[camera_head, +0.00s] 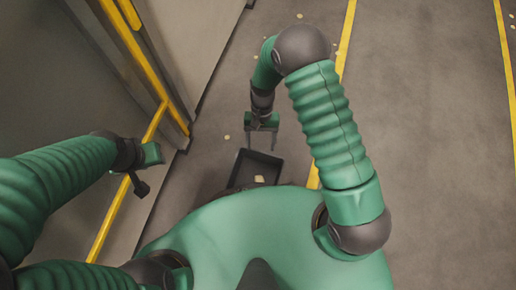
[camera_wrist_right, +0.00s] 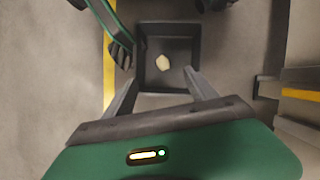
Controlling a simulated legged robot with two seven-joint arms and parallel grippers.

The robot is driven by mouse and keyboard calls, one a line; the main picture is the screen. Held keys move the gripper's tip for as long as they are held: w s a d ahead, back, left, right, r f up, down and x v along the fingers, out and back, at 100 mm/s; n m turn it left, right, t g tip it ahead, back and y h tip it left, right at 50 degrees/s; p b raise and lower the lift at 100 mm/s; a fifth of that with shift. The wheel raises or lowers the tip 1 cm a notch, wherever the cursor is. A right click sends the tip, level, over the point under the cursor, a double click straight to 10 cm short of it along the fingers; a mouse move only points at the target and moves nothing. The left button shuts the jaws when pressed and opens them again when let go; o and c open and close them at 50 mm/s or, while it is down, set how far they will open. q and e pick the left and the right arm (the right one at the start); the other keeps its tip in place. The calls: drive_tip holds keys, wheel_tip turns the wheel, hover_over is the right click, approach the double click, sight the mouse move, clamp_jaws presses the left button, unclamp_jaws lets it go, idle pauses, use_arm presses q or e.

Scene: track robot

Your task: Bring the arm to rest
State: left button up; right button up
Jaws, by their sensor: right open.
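My right arm arches forward in the head view. Its gripper (camera_head: 261,148) points down with two spread fingers, open and empty. In the right wrist view the same gripper (camera_wrist_right: 161,76) has its fingers apart over a dark square tray (camera_wrist_right: 144,72). A pale chip (camera_wrist_right: 163,62) lies inside the tray, between the fingertips in the picture and apart from them. The tray (camera_head: 235,172) also shows in the head view, partly hidden by my body. My left gripper (camera_head: 145,172) is at the left, seen edge-on; its jaw opening cannot be made out.
A grey wall panel with yellow rails (camera_head: 150,70) stands at the left, close to my left arm. Yellow lines (camera_head: 346,40) run along the grey floor. Several pale flecks are scattered there. The floor at the right is clear.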

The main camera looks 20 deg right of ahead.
drive_tip(key=shift+v, duration=1.35)
